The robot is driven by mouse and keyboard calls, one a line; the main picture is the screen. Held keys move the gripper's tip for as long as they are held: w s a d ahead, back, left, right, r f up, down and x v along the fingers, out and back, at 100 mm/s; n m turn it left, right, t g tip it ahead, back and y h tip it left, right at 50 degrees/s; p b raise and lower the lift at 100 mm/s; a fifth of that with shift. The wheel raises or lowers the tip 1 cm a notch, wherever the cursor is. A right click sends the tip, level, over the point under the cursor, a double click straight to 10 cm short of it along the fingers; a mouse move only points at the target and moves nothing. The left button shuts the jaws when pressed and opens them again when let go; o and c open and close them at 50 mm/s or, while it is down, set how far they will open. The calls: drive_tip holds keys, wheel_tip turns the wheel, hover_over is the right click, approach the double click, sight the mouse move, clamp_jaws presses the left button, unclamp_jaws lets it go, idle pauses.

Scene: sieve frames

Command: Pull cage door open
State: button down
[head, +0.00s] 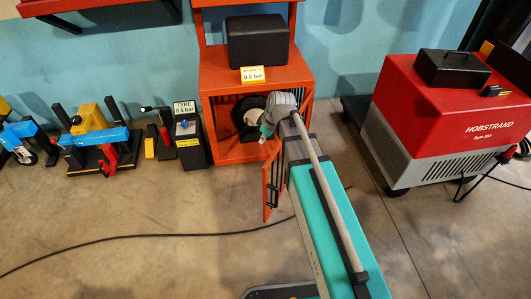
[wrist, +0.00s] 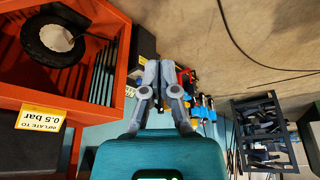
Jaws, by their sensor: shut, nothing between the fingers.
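The orange cage (head: 215,75) stands against the wall in the head view. Its barred door (head: 268,185) is swung outward on the right side of the front, leaving the opening uncovered. A black tyre (head: 245,108) is inside; it also shows in the wrist view (wrist: 52,42). My gripper (wrist: 155,68) is shut and empty, beside the cage's orange edge and bars in the wrist view. In the head view my wrist is in front of the opening and partly hides it; the fingertips are hard to make out there. I see no clear contact with the door.
A black box (head: 258,40) sits on the cage above a yellow label (head: 253,75). A black tyre-pressure unit (head: 188,135) and several tools stand left. A red machine (head: 440,110) stands right. A black cable (head: 150,236) crosses the otherwise clear floor.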

drive_tip(key=shift+w+d+f, duration=0.1)
drive_tip(key=shift+w+d, duration=0.35)
drive_tip(key=shift+w, duration=0.2)
drive_tip(key=shift+f, duration=0.1)
wheel_tip(320, 180, down, 9)
drive_tip(key=b, duration=0.9)
drive_tip(key=shift+s+d, duration=0.2)
drive_tip(key=shift+d, duration=0.1)
drive_tip(key=shift+f, duration=0.1)
idle(0.5)
